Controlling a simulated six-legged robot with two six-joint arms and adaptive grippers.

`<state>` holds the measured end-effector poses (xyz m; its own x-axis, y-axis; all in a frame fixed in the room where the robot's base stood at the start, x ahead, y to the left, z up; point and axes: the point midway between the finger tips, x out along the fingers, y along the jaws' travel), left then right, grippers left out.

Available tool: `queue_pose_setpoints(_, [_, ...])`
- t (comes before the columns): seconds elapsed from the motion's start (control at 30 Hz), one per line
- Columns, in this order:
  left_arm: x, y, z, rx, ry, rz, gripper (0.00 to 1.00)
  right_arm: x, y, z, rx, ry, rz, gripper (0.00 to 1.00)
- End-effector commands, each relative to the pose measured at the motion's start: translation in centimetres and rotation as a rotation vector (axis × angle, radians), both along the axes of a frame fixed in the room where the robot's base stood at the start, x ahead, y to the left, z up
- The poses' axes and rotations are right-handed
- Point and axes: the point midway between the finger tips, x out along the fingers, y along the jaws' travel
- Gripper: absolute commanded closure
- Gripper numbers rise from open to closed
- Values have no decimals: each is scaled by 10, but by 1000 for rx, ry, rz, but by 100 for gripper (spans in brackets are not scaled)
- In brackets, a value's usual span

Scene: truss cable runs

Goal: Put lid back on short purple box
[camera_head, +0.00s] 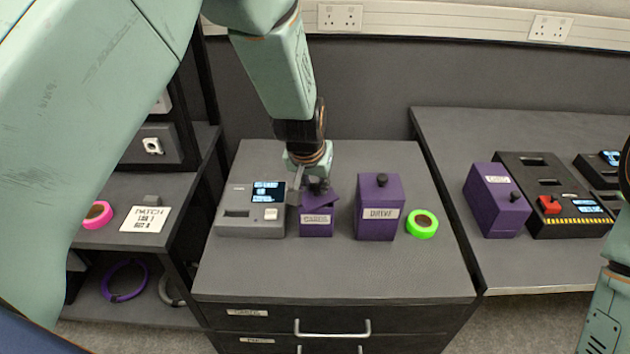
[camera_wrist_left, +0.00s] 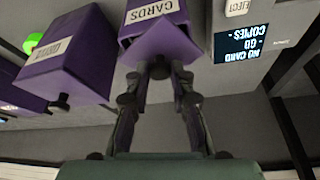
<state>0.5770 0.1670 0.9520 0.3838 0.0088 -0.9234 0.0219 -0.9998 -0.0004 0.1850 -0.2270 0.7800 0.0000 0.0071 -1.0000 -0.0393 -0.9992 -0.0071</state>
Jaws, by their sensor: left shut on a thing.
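The short purple box (camera_head: 316,227), labelled CARDS, stands on the middle cabinet top; it also shows in the left wrist view (camera_wrist_left: 128,31). Its purple lid (camera_head: 318,200) is at the box's top, turned askew to it; in the left wrist view the lid (camera_wrist_left: 163,44) covers part of the box. My left gripper (camera_head: 318,184) is shut on the lid's knob from behind and above; its fingers (camera_wrist_left: 160,70) hide the knob. I cannot tell whether the lid touches the rim. My right gripper is not in view; only part of that arm shows at the right edge.
A grey card device (camera_head: 236,214) with a lit screen stands close left of the box. A taller purple box (camera_head: 379,232) with a knobbed lid stands right, beside green tape (camera_head: 412,231). Another purple box (camera_head: 490,214) sits on the right bench. The cabinet's front top is clear.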

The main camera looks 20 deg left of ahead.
Motion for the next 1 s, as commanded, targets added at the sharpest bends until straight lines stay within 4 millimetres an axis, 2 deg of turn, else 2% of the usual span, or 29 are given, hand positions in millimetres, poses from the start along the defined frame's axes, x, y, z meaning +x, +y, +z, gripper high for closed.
queue_pose_setpoints(0.33, [0, 0, 0, 0, 0, 0, 100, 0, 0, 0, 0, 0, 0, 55])
queue_pose_setpoints(0.37, [0, 0, 0, 0, 0, 0, 76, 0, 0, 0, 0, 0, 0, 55])
queue_pose_setpoints(0.4, [0, 0, 0, 0, 0, 0, 73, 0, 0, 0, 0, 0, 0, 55])
queue_pose_setpoints(0.67, [0, 0, 0, 0, 0, 0, 51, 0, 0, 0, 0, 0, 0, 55])
queue_pose_setpoints(0.87, [0, 0, 0, 0, 0, 0, 51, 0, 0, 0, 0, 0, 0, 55])
queue_pose_setpoints(1.0, [0, 0, 0, 0, 0, 0, 41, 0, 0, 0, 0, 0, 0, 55])
